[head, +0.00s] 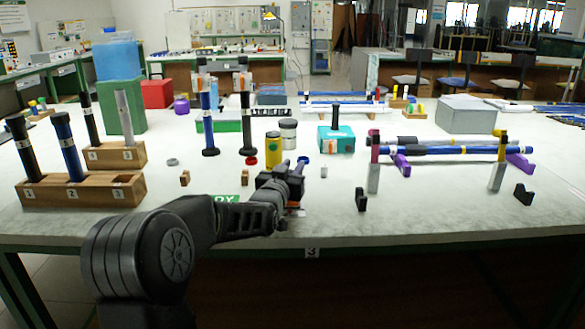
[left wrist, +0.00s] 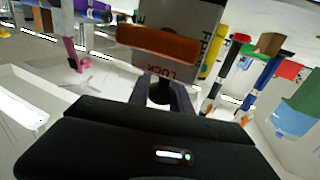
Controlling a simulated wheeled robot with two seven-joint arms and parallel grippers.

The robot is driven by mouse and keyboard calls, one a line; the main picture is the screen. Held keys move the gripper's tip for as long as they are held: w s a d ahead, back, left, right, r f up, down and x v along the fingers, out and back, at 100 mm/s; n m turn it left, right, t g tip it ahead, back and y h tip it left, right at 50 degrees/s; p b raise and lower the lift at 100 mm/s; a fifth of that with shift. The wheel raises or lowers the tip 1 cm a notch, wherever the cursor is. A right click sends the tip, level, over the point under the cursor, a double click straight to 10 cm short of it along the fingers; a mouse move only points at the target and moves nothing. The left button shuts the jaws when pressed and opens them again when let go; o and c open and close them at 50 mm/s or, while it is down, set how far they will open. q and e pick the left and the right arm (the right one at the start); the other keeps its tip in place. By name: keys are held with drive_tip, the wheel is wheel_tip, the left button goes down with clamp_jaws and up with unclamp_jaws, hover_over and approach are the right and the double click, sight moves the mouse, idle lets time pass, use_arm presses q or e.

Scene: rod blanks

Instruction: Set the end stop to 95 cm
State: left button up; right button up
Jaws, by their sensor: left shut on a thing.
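In the left wrist view, a grey block (left wrist: 150,68) bears an orange bar (left wrist: 158,44) and lettering that reads LOCK, with a second word, partly seen, beside it. This may be the end stop; I cannot tell for sure, and I can read no centimetre scale. My left gripper (left wrist: 160,92) is shut with its dark fingers just below the lettering, on a small thing that the fingers mostly hide. In the head view, my left gripper (head: 288,181) is low over the near middle of the table, hiding much of what it holds. My right gripper is out of view.
A wooden rack (head: 80,192) with black and blue rods stands at left. A yellow can (head: 274,151) and teal box (head: 336,140) stand behind my gripper. Blue rods (head: 440,150) lie on purple supports at right.

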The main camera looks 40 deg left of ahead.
use_arm(q)
clamp_jaws()
idle(0.9)
